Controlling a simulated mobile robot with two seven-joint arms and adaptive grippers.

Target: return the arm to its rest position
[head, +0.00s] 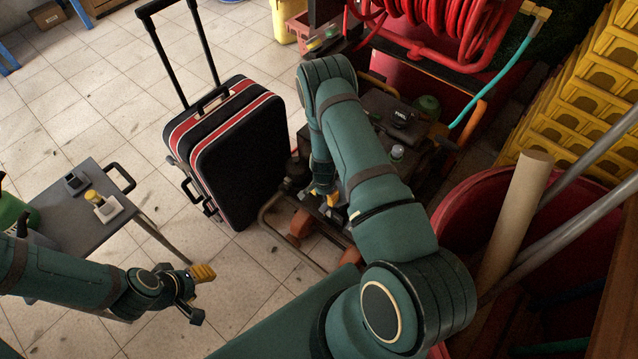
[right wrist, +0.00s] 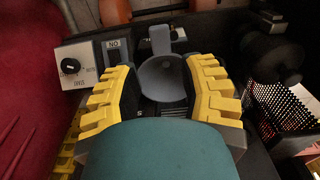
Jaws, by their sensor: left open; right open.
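My right arm (head: 372,165) reaches forward over a dark machine (head: 385,105) with red and orange parts. Its gripper (head: 328,198) points down at the machine's near left side, mostly hidden by the arm. In the right wrist view, the right gripper (right wrist: 163,72) is open, its two yellow ribbed fingers apart. A grey round cup-like part (right wrist: 163,80) shows between them; I cannot tell whether they touch it. My left gripper (head: 200,294) is open and empty over the tiled floor, right of a small grey table.
A black suitcase (head: 235,150) with red stripes stands left of the right arm. The grey table (head: 75,215) holds small items. A red hose reel (head: 440,30), yellow crates (head: 570,90) and a red tub (head: 465,205) crowd the right. Floor (head: 80,110) at upper left is clear.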

